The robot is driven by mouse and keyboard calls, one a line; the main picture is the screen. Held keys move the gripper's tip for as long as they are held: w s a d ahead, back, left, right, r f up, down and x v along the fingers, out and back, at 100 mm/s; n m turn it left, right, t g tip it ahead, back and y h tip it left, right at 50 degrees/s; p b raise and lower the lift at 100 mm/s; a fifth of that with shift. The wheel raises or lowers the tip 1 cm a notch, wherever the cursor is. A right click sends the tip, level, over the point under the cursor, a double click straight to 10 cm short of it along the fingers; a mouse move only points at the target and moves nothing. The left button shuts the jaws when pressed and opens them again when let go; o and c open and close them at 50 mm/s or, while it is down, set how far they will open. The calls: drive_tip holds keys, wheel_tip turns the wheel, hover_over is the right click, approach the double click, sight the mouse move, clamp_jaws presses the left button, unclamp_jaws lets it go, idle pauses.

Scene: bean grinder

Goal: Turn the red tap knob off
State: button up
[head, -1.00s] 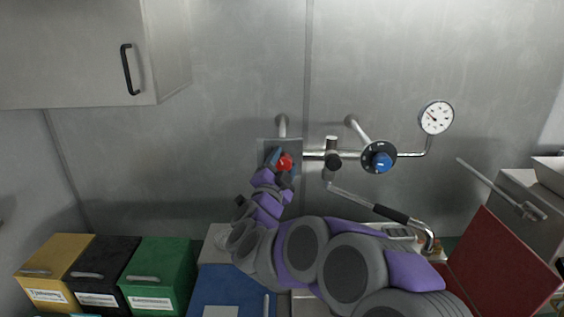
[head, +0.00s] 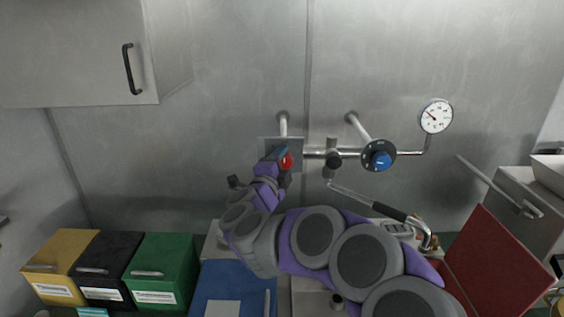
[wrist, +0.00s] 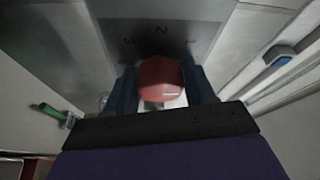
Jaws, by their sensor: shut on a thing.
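The red tap knob (head: 287,161) is on the wall plate (head: 296,144) at the left end of the pipe in the head view. In the wrist view the red knob (wrist: 160,78) sits between the two blue fingers of my gripper (wrist: 163,92). Behind it is a grey plate with the markings 2 and 3 (wrist: 160,30). My gripper (head: 281,158) is shut on the knob. In the head view the fingers partly hide the knob.
A blue knob (head: 382,161) on a black dial, a pressure gauge (head: 436,117) and a spout with a black handle (head: 388,211) are to the right. Yellow, black and green boxes (head: 160,270) stand at lower left. A red panel (head: 500,262) is at lower right.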

drive_tip(key=shift+f, duration=0.15)
drive_tip(key=o, duration=0.9)
drive_tip(key=shift+d, duration=0.1)
drive_tip(key=shift+o, duration=0.2)
drive_tip(key=p+v, duration=0.2)
drive_tip(key=v, duration=1.5)
drive_tip(key=shift+s, duration=0.15)
